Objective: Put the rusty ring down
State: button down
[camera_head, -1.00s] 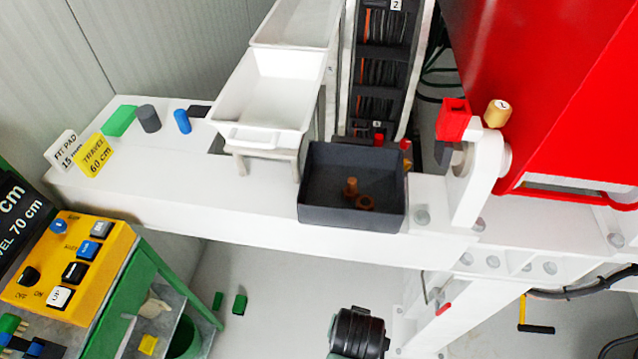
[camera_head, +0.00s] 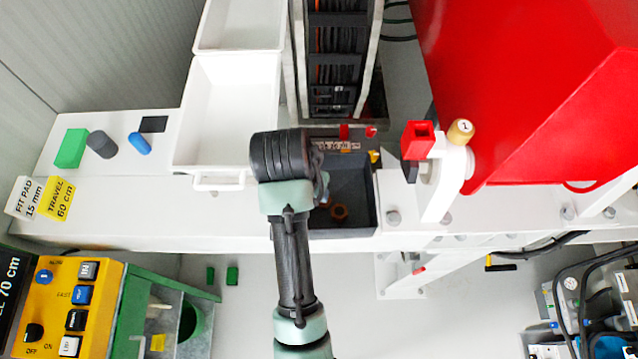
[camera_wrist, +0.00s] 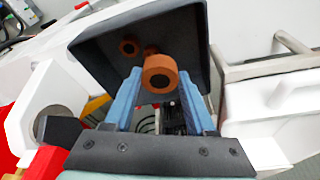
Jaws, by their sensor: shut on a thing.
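The rusty ring (camera_wrist: 160,74), orange-brown with a dark hole, sits between the blue fingertips of my gripper (camera_wrist: 160,86) in the wrist view. My gripper is shut on it. Behind it is the inside of the dark grey tray (camera_wrist: 98,58); I cannot tell the height of the ring above the tray's floor.
Other rusty pieces lie in the tray, a ring-like one (camera_wrist: 128,45) among them. A white bin (camera_head: 228,115) stands left of the tray. A red machine (camera_head: 530,90) with a white bracket (camera_head: 445,180) stands to the right.

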jog(key=f, duration=0.2)
jog(key=f+p, duration=0.1)
jog(key=f, duration=0.1)
jog(key=shift+s+f, duration=0.1)
jog(key=shift+s, duration=0.25)
jog(key=shift+s+a+p+x, duration=0.1)
jog(key=shift+s+x, duration=0.05)
jog(key=shift+x, duration=0.6)
jog(key=shift+s+a+p+x, duration=0.1)
jog(key=shift+s+p+x, duration=0.1)
jog(key=shift+x, duration=0.55)
jog(key=shift+s+a+p+x, duration=0.1)
jog(key=shift+s+x, duration=0.05)
jog(key=shift+x, duration=0.65)
jog(key=c, duration=0.5)
grip_release()
jog(key=shift+f, duration=0.15)
